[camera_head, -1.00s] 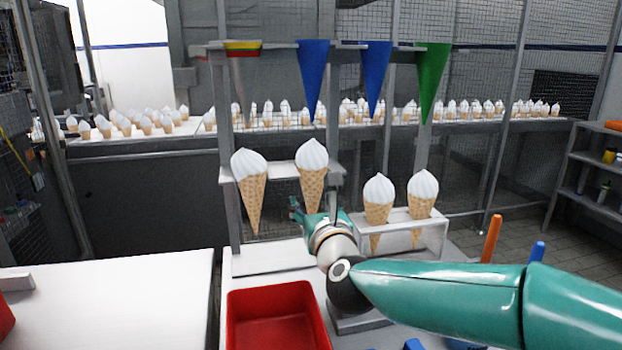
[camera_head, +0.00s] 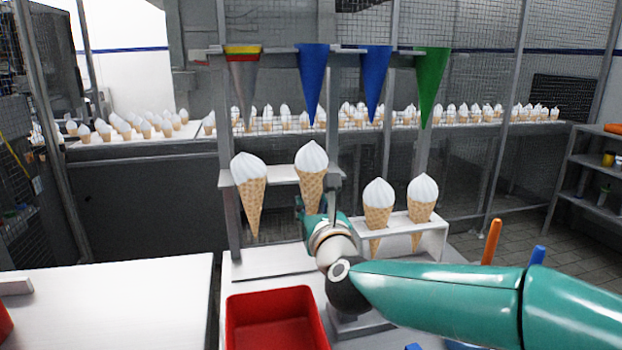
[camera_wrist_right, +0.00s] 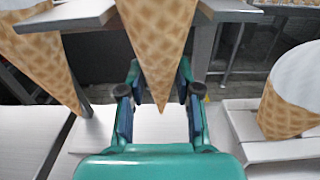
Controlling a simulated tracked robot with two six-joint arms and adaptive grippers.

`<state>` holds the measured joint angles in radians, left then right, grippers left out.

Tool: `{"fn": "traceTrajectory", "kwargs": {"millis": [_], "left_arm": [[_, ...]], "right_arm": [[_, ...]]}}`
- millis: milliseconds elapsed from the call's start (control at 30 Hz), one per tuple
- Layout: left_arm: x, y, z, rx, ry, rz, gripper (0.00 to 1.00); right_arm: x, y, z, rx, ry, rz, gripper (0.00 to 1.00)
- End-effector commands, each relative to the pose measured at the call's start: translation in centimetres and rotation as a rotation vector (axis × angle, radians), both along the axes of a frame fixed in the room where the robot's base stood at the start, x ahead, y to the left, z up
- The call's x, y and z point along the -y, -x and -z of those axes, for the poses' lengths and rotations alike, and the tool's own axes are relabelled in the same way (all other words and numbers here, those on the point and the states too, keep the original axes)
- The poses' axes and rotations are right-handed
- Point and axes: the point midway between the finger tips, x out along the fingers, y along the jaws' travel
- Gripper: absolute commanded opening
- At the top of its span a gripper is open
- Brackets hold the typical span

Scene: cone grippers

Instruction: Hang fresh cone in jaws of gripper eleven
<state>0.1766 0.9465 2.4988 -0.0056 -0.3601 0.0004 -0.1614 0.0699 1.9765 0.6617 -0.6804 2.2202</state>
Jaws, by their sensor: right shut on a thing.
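A cone with a white swirl top (camera_head: 312,165) stands upright at the middle of the head view. My right gripper (camera_head: 317,212) is shut on its lower, waffle part; in the right wrist view the cone's tip (camera_wrist_right: 160,75) hangs between the two fingers (camera_wrist_right: 158,98). A second such cone (camera_head: 249,190) hangs point down to its left, at the end of a white ledge (camera_head: 282,176). I cannot tell whether the held cone still touches the ledge. No number marks gripper eleven, and I cannot make out its jaws. My left gripper is not in view.
Two cones (camera_head: 378,203) stand in a white holder (camera_head: 432,243) at right. Blue, green and striped pennant-like cones hang from a rail (camera_head: 275,49) above. A red bin (camera_head: 277,318) sits in front. A white tabletop (camera_head: 120,300) at left is mostly clear.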

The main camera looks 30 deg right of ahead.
Motion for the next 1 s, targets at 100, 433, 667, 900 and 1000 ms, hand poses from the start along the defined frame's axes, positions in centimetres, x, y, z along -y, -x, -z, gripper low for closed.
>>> {"fn": "traceTrajectory", "kwargs": {"millis": [100, 433, 667, 900, 1000], "left_arm": [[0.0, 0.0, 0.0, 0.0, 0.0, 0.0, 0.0], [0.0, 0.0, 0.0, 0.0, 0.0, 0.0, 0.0], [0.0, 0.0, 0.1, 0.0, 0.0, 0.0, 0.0], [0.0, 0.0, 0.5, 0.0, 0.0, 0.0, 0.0], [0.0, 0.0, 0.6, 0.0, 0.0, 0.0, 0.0]], "right_arm": [[0.0, 0.0, -0.4, 0.001, -0.002, 0.0, 0.16], [0.0, 0.0, -0.6, 0.001, -0.001, 0.0, 0.16], [-0.1, 0.3, -0.6, 0.002, 0.0, 0.0, 0.16], [-0.4, 1.5, -0.6, 0.002, -0.003, 0.0, 0.16], [-0.5, 2.0, -0.6, 0.003, -0.001, 0.0, 0.16]]}}
